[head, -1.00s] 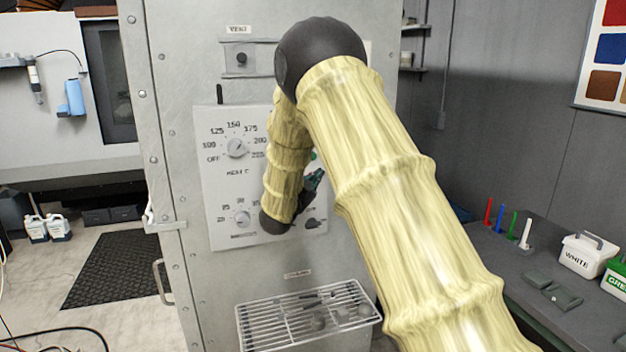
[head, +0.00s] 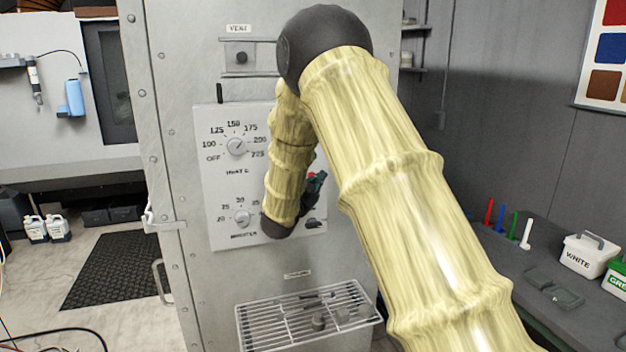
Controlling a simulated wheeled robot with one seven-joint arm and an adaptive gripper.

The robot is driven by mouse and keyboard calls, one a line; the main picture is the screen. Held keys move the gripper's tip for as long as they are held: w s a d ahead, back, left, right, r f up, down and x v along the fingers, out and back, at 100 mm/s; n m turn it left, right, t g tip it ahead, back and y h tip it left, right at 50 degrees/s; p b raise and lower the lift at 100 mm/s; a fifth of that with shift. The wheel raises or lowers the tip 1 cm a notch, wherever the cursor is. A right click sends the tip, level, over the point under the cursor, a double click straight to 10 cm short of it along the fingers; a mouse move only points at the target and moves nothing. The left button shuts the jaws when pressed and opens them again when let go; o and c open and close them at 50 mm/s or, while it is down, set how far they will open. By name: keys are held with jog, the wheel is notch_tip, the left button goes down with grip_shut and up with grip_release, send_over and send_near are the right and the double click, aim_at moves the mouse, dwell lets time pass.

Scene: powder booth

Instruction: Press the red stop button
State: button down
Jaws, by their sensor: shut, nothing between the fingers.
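A light control panel (head: 215,190) is mounted on the grey booth front. A small red patch (head: 310,176) shows beside my gripper at the panel's right side; it may be the edge of the red stop button, but most of it is hidden. My gripper (head: 316,185) is small, dark and partly hidden by my arm. It is shut and empty, close in front of the panel's right part. I cannot tell whether it touches the red patch.
Two dials, the upper (head: 236,147) and lower (head: 242,218), sit left of my arm. A dark switch (head: 313,223) is below my gripper. A wire rack tray (head: 262,325) juts out beneath. A side bench (head: 510,262) with a white box (head: 583,255) stands right.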

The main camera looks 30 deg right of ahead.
jog(key=shift+s+a+b, duration=0.15)
jog(key=shift+s+a, duration=0.05)
jog(key=shift+s, duration=0.55)
jog(key=shift+s+a+b, duration=0.1)
jog(key=shift+s+a, duration=0.05)
jog(key=shift+s, duration=0.6)
jog(key=shift+s+a+b, duration=0.15)
jog(key=shift+s+a, duration=0.05)
jog(key=shift+s, duration=0.55)
